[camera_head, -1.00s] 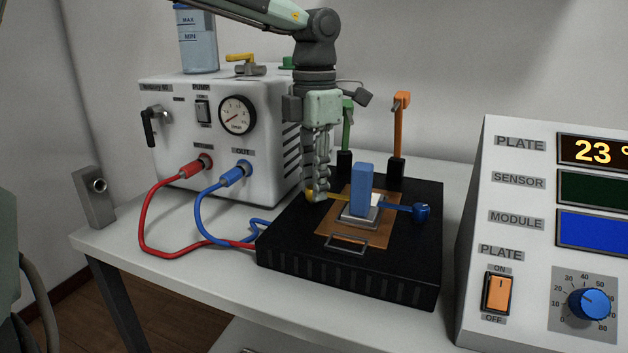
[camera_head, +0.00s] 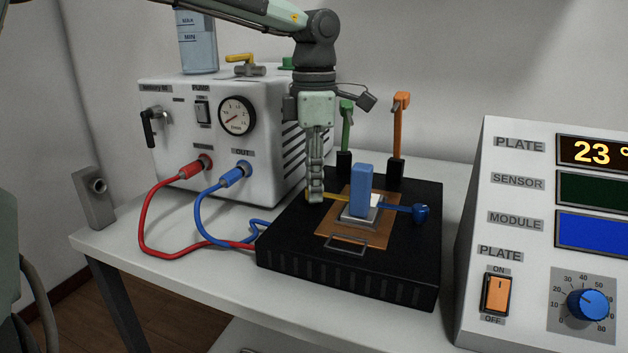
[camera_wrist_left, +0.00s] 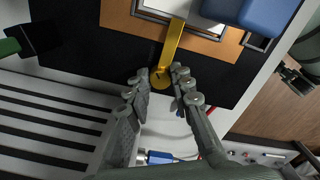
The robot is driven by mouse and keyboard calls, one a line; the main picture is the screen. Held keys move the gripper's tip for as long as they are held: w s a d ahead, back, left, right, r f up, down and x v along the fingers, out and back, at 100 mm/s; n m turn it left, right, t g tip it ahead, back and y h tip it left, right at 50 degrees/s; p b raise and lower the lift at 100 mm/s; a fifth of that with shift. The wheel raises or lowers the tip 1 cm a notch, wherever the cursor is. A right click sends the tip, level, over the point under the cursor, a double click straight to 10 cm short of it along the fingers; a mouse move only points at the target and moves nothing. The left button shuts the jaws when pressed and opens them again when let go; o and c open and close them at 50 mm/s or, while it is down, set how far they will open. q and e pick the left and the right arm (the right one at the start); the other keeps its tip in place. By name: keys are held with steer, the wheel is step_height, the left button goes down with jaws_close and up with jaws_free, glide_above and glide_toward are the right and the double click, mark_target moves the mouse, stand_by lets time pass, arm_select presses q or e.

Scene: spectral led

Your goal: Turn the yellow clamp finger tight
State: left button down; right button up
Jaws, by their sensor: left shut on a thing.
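In the head view only a short piece of the yellow arm (camera_head: 337,197) shows. My left gripper (camera_head: 316,196) points straight down over the clamp's knob and hides it there. In the left wrist view its fingers (camera_wrist_left: 160,84) are on both sides of the knob, shut on it. My right gripper is not seen.
A blue block (camera_head: 361,190) stands on the module, with a blue clamp (camera_head: 421,212) to its right. Green (camera_head: 345,138) and orange (camera_head: 399,130) levers rise behind. The pump unit (camera_head: 170,110) with red and blue hoses is left; the control panel (camera_head: 520,260) is right.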

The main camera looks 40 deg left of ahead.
arm_select(q)
steer(key=c, duration=1.3)
jaws_free()
steer(key=shift+r, duration=0.1)
step_height(320, 180, up, 12)
steer(key=shift+f, duration=0.1)
